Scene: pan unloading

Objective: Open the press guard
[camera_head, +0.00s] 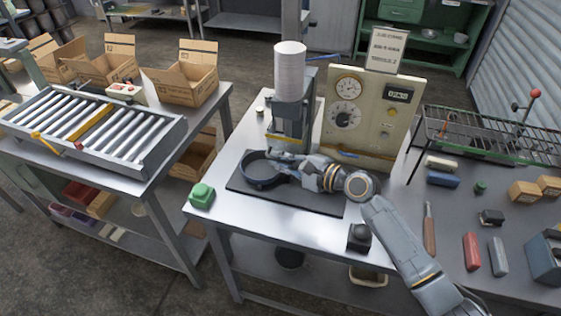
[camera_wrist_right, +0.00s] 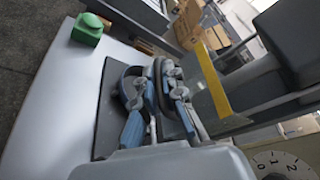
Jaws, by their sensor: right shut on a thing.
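The press (camera_head: 291,105) stands at the back of the metal table, a white cylinder on top. Its guard (camera_head: 287,137) is a grey panel with a yellow lower edge, low at the press front. The yellow edge (camera_wrist_right: 210,80) also shows in the right wrist view. A round black pan (camera_head: 258,180) lies on a dark mat in front. My right gripper (camera_head: 277,158) is between pan and guard, its fingers (camera_wrist_right: 152,82) shut close to both. My left gripper is out of view.
A gauge panel (camera_head: 362,115) stands right of the press. A green button (camera_head: 202,195) sits at the table's front left corner, and a black knob block (camera_head: 359,237) near the front edge. A wire rack (camera_head: 480,138) and loose tools fill the right. A roller conveyor (camera_head: 95,125) is left.

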